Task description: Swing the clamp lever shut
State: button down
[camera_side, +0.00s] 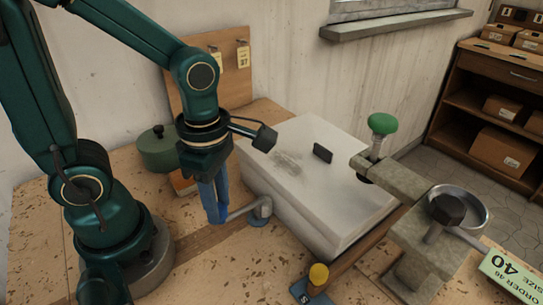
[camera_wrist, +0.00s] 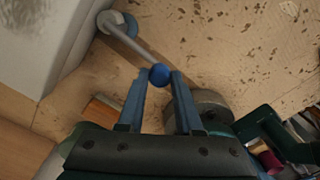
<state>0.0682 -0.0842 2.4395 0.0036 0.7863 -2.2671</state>
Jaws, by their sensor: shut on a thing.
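The clamp lever is a grey rod (camera_side: 240,211) running left from a round pivot (camera_side: 262,208) at the near left side of a pale block (camera_side: 310,180). In the wrist view the rod (camera_wrist: 127,45) slopes from the pivot at upper left to a round blue knob (camera_wrist: 160,74). My gripper (camera_side: 216,217), with blue fingers, points down at the lever's free end. In the wrist view my gripper (camera_wrist: 159,77) has one finger on each side of the knob and is shut on it. The knob is hidden by the fingers in the side view.
A green lidded pot (camera_side: 158,153) stands behind my gripper. A yellow-topped peg (camera_side: 318,275) on a blue plate is at the front. A grey fixture (camera_side: 420,240) with a green knob (camera_side: 382,123) and a metal dish (camera_side: 470,204) stands right of the block. Bare tabletop lies in front of the lever.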

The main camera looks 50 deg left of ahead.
jog(key=c, duration=0.6)
grip_release()
jog(key=shift+r, duration=0.15)
jog(key=shift+r, duration=2.45)
